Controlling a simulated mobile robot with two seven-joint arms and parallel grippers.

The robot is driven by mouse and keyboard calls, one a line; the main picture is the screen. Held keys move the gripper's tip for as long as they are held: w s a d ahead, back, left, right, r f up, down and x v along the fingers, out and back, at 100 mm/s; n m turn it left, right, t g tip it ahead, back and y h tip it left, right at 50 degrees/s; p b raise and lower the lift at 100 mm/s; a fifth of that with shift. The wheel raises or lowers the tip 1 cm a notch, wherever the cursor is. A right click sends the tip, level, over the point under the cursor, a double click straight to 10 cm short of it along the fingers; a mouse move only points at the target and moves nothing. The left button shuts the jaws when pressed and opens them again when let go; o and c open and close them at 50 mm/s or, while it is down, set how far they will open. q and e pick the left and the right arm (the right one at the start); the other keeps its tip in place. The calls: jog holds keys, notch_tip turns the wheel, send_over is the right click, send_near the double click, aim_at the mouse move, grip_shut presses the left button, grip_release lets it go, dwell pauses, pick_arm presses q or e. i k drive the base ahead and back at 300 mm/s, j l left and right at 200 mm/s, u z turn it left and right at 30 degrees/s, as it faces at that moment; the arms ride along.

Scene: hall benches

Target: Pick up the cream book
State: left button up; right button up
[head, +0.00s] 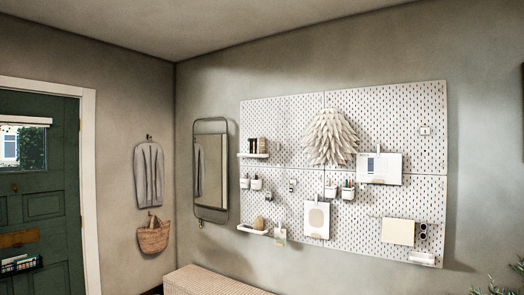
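I cannot make out a cream book for certain. A flat cream rectangle (398,232) hangs at the lower right of the pegboard (370,210); I cannot tell whether it is a book or paper. A white sheet or pad (380,168) sits above it, and a pale card with a beige shape (317,220) hangs to its left. Neither of my grippers is in the head view.
A woven-topped bench (212,281) stands below the pegboard, its lower part cut off. A mirror (210,170), grey garment (149,175) and wicker basket (153,236) hang to the left. A green door (40,200) is at far left. A plant (500,285) shows at lower right.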

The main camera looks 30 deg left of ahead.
aim_at(261, 142)
jog(key=i+j+u, duration=1.1)
jog(key=i, duration=0.15)
jog(key=i+u, duration=0.7)
jog(key=i, duration=0.2)
jog(key=i+u, duration=0.4)
jog(key=i, duration=0.3)
jog(key=i+l+u, duration=0.1)
jog(key=i+u, duration=0.3)
jog(key=i, duration=0.35)
jog(key=i+z, duration=0.3)
jog(key=i+j+z, duration=0.1)
jog(key=i+z, duration=0.2)
jog(key=i, duration=0.25)
jog(key=i+j+z, duration=0.3)
jog(key=i+l, duration=0.1)
